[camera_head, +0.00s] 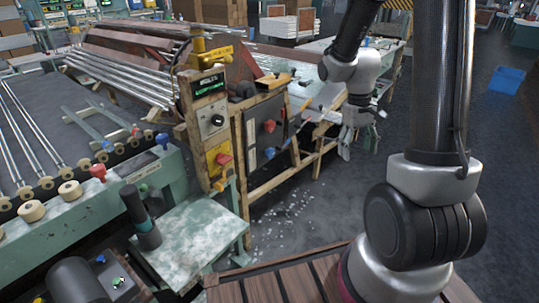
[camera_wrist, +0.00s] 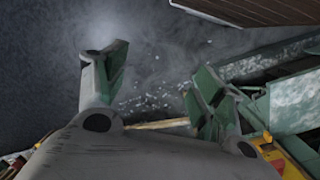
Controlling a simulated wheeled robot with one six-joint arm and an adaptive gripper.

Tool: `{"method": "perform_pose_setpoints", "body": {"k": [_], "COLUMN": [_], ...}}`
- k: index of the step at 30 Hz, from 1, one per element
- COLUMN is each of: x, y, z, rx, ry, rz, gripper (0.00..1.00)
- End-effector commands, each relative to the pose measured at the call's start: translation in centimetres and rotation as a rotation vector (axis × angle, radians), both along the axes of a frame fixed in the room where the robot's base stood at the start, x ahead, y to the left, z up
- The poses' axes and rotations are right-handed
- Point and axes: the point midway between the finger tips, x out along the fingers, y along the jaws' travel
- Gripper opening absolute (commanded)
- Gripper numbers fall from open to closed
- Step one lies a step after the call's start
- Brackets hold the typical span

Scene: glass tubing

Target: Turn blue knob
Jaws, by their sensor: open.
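A blue knob (camera_head: 270,153) sits low on a dark panel in a wooden frame in the head view, below a red knob (camera_head: 269,126). Another blue knob (camera_head: 162,140) is on the green conveyor frame at the left, so I cannot tell which one the task names. My gripper (camera_head: 358,146) is open and empty, pointing down, to the right of the framed panel and apart from it. In the wrist view my gripper (camera_wrist: 158,75) shows spread fingers with green pads over the dark floor. No blue knob shows in the wrist view.
A control post with a black dial (camera_head: 217,120) and a yellow plate with a red knob stands left of the panel. A green table (camera_head: 195,240) is in front. Glass tubes (camera_head: 120,80) lie at the back left. A blue bin (camera_head: 507,80) stands on open floor.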

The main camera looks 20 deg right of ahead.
Motion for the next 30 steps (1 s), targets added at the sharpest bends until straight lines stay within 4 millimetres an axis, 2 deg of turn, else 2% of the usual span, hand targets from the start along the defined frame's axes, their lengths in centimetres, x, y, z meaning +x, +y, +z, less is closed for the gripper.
{"method": "perform_pose_setpoints", "body": {"k": [1,5,6,11,15,18,21,23,25,27,30], "x": [1.8,6.7,8.2,13.6,17.8,20.6,23.3,25.2,27.5,30.1,33.6], "y": [-0.8,-2.6,-3.1,-4.0,-3.2,-1.5,1.0,2.9,5.0,6.8,8.6], "z": [-2.9,-10.1,-12.5,-23.0,-32.4,-38.2,-42.3,-43.4,-43.0,-40.7,-35.2], "rx": [-0.004,-0.010,-0.010,0.017,0.073,0.135,0.215,0.269,0.331,0.389,0.460], "ry": [0.005,-0.039,-0.061,-0.178,-0.337,-0.485,-0.670,-0.801,-0.958,-1.122,-1.347], "rz": [0.014,0.068,0.088,0.176,0.262,0.326,0.383,0.418,0.455,0.492,0.538], "gripper": [0.69,0.69,0.69,0.69,0.69,0.69,0.69,0.69,0.69,0.69,0.69]}}
